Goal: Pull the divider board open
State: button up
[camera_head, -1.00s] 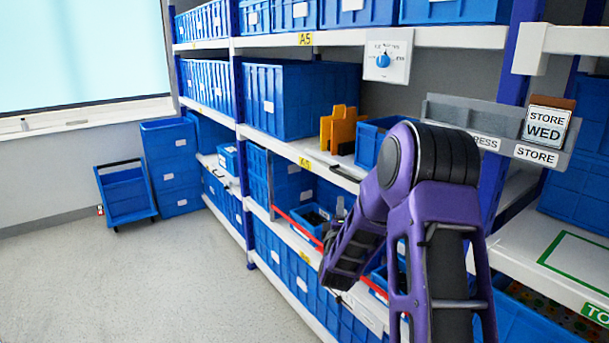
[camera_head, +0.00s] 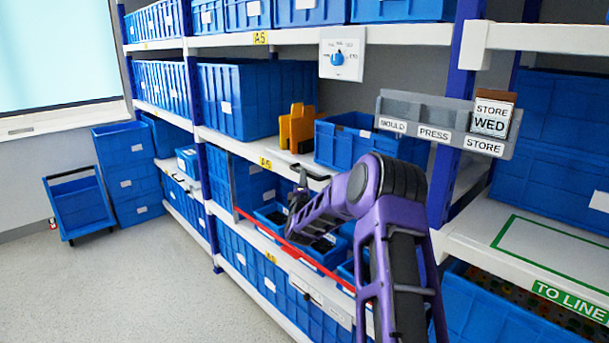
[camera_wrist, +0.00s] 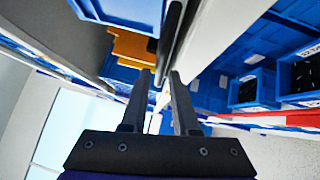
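An orange upright board piece (camera_head: 297,130) stands on the middle shelf, left of a blue bin; I cannot tell for sure that it is the divider board. It also shows in the wrist view (camera_wrist: 130,47). A dark bar (camera_head: 316,175) with a grey handle-like shape lies along the white shelf edge in front of it. My gripper (camera_head: 299,175) is just at the shelf edge near the bar's left end. In the wrist view its two fingers (camera_wrist: 161,75) are apart, with the dark bar running up beyond and between their tips. Contact with the bar cannot be told.
Blue bins (camera_head: 365,140) fill the shelves around. A red rail (camera_head: 290,247) runs along the lower shelf. A rotary switch (camera_head: 337,58) is on a white plate above. A grey sign holder (camera_head: 400,107) hangs at right.

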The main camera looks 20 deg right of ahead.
jog(key=shift+x, duration=1.8)
grip_shut()
